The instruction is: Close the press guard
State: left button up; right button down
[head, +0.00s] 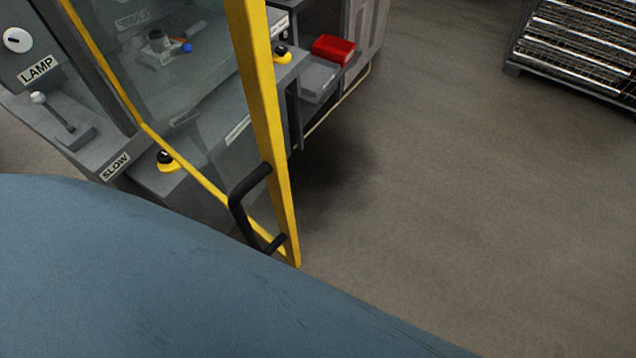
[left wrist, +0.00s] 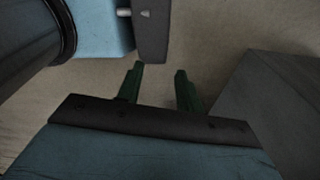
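The press guard (head: 268,110) is a clear panel in a yellow frame, swung out from the grey press toward me in the head view. Its black handle (head: 238,203) is near the lower free end of the frame. A large blue surface, which looks like my own arm, fills the lower left and hides what is behind it. Neither gripper shows in the head view. In the left wrist view my left gripper (left wrist: 159,82) has two dark green fingers apart with nothing between them, over bare floor. The guard and handle are not recognisable there. My right gripper is out of view.
The press body (head: 120,180) has a lever (head: 60,112) and a LAMP label (head: 38,69). A red box (head: 333,49) sits at its far side. A wire rack (head: 580,45) stands at the upper right. The floor right of the guard is clear.

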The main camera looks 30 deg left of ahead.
aim_at(246, 19)
jog(key=z, duration=0.05)
jog(key=k, duration=1.2)
jog(key=u, duration=1.55)
